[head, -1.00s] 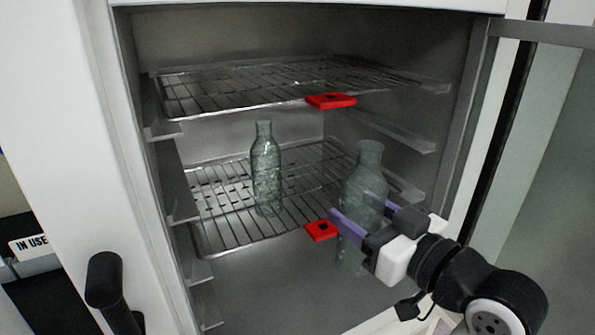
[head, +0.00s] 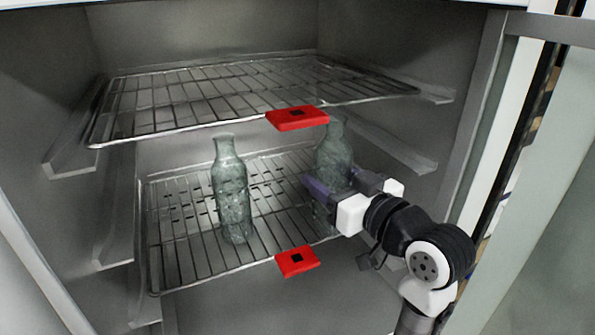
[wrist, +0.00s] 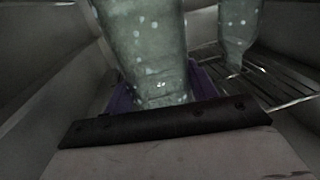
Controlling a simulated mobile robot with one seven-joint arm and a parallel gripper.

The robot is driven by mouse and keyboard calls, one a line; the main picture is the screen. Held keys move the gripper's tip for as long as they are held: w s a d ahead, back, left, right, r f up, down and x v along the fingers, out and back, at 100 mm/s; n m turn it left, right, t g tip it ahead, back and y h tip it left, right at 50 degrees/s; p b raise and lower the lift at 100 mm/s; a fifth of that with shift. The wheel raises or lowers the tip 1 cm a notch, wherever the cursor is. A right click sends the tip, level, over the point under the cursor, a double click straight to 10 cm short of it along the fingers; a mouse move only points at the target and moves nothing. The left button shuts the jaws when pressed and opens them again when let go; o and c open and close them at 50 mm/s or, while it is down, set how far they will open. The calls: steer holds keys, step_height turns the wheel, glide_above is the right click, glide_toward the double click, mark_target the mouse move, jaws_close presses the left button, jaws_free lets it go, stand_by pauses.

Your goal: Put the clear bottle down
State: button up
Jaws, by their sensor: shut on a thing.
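My gripper (head: 328,190) is shut on a clear bottle (head: 333,150) at the right side of the lower wire shelf (head: 180,255). The bottle is upright. Its lower part is partly hidden by my gripper, and I cannot tell whether its base touches the shelf. In the wrist view the held bottle (wrist: 148,40) fills the middle, between the purple fingers. A second clear bottle (head: 232,190) stands upright on the lower shelf to the left, apart from the held one. It also shows in the wrist view (wrist: 238,30).
An upper wire shelf (head: 170,110) lies above, with a red tag (head: 297,118) on its front edge. Another red tag (head: 296,261) is on the lower shelf's front edge. The chamber's right wall is close to my gripper. The lower shelf is bare left of the second bottle.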

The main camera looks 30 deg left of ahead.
steer(key=w+a+f+p, duration=0.1)
steer(key=w+a+f, duration=0.2)
steer(key=a, duration=0.5)
steer(key=shift+w+a+f, duration=0.2)
steer(key=shift+f, duration=0.05)
steer(key=shift+f, duration=0.25)
steer(key=o, duration=1.2)
steer(key=shift+r, duration=0.1)
